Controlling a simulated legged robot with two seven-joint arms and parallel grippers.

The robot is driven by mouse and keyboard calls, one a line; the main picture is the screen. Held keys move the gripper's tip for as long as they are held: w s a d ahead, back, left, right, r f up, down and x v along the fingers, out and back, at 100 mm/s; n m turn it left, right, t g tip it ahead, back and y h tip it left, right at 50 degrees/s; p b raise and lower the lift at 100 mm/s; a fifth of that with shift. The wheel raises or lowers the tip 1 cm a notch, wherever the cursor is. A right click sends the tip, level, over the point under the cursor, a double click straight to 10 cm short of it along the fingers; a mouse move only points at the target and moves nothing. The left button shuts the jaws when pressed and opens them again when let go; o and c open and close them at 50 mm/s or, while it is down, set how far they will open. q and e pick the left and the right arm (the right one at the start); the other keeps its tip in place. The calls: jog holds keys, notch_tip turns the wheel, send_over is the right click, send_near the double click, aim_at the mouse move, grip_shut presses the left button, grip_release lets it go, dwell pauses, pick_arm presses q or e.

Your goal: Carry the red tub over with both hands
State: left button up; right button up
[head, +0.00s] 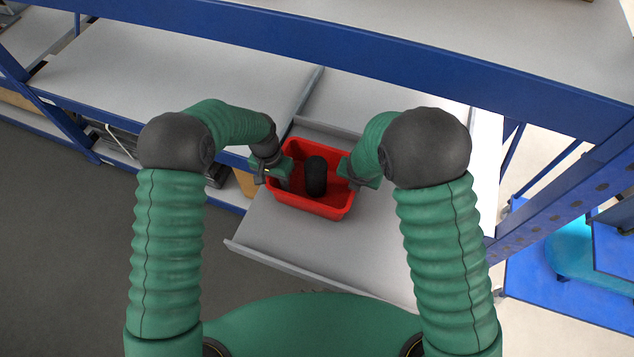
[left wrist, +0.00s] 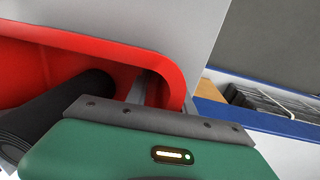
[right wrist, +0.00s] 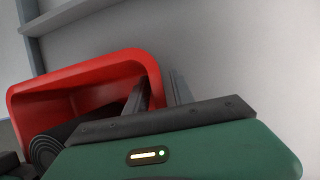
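The red tub (head: 318,208) is an open box on the grey pull-out shelf, with a black cylindrical object (head: 316,176) inside it. My left gripper (head: 284,180) is at the tub's left end and my right gripper (head: 350,180) at its right end. In the right wrist view, one finger is inside the tub (right wrist: 84,62) and one outside, with the end wall between them; I cannot tell whether they press on it. In the left wrist view a finger reaches down beside the tub's rim (left wrist: 110,45); the other is not clear, so its grip is uncertain.
The grey pull-out shelf (head: 290,248) has bare room in front of the tub and a raised lip. A wide grey shelf (head: 180,72) lies to the left. A blue beam (head: 400,60) crosses above and behind, and a blue rack upright (head: 560,195) stands at the right.

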pick_arm(q)
jog(key=shift+a, duration=0.15)
jog(key=shift+c, duration=0.3)
pick_arm(e)
jog(key=shift+a, duration=0.15)
jog(key=shift+c, duration=0.3)
pick_arm(q)
jog(key=shift+a, duration=0.1)
jog(key=shift+c, duration=1.3)
pick_arm(e)
jog(key=shift+a, duration=0.1)
jog(key=shift+c, duration=1.3)
pick_arm(q)
grip_shut()
pick_arm(e)
grip_shut()
jog(key=shift+s, duration=0.1)
